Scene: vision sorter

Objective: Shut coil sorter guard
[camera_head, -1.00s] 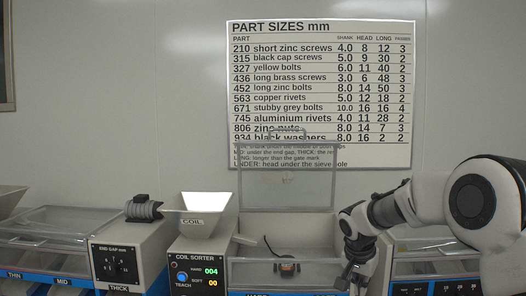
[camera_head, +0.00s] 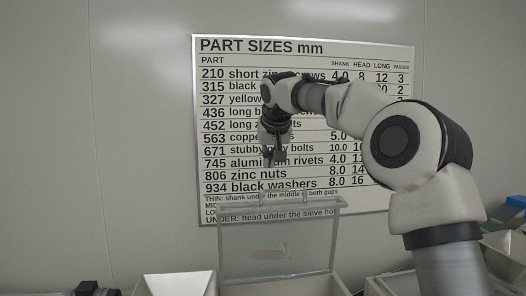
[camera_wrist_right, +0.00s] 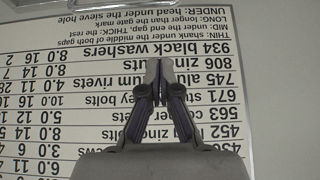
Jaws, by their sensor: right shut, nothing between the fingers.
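The coil sorter guard (camera_head: 278,234) is a clear framed panel standing upright, open, behind the sorter in the head view. A handle shows on its top edge. My right gripper (camera_head: 275,162) is shut and empty, fingers pointing down, just above the guard's top edge as seen in the picture; the depth between them is unclear. The sorter's pale hopper (camera_head: 176,285) is at the bottom edge; the sorter's front panel is out of view. My left gripper is not in view.
The PART SIZES chart (camera_head: 220,75) hangs on the wall behind the guard, partly covered by my right arm. Other bench equipment shows at the lower right, with a dark knobbed part (camera_head: 88,289) at the lower left. The space left of the guard above the bench is clear.

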